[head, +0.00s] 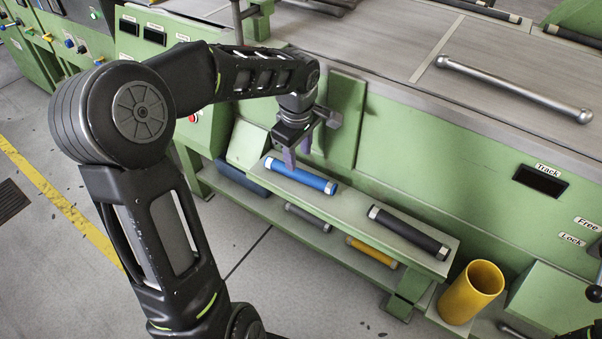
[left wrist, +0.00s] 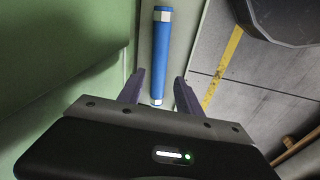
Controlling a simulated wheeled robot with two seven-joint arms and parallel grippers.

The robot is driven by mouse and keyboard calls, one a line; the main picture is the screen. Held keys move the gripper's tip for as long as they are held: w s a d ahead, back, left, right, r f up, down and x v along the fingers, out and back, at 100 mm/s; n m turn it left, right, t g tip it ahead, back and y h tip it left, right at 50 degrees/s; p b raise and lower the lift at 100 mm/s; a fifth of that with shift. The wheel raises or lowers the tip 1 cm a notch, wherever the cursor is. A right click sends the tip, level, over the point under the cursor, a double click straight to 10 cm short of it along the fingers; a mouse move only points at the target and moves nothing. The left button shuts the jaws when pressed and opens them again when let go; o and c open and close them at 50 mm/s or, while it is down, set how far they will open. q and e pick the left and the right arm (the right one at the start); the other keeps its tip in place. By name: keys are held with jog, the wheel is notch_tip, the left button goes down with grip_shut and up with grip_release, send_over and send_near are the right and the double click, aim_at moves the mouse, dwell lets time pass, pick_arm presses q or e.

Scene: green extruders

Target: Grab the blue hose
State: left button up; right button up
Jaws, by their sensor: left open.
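The blue hose (head: 300,176) is a short blue cylinder with silver end fittings. It lies on the upper green shelf (head: 352,213) of the machine front. My left gripper (head: 297,152) is open above the hose, close to its left end, with its purple fingers pointing down. In the left wrist view the blue hose (left wrist: 161,55) runs lengthwise away from the open left gripper (left wrist: 160,84). Its near end lies between the two fingers in the picture. I see no contact between fingers and hose. My right gripper does not show.
A black hose (head: 408,233) lies to the right on the same shelf. A grey hose (head: 308,217) and a yellow hose (head: 372,253) lie on the lower shelf. A yellow cylinder (head: 470,292) stands at the right. The green machine wall (head: 347,122) rises close behind the gripper.

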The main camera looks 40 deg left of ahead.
aim_at(299, 171)
pick_arm(q)
jog(key=shift+w+a+f, duration=0.1)
jog(key=shift+w+f, duration=0.05)
jog(key=shift+f, duration=1.1)
jog(key=shift+w+a+f+b, duration=0.15)
jog(key=shift+f+b, duration=0.1)
jog(key=shift+f, duration=0.6)
jog(key=shift+w+f+b, duration=0.15)
jog(key=shift+f+b, duration=0.1)
jog(key=shift+f, duration=0.6)
jog(key=shift+w+a+f+b, duration=0.15)
jog(key=shift+f+b, duration=0.1)
jog(key=shift+f, duration=0.6)
jog(key=shift+d, duration=0.1)
jog(key=shift+c, duration=0.5)
grip_shut()
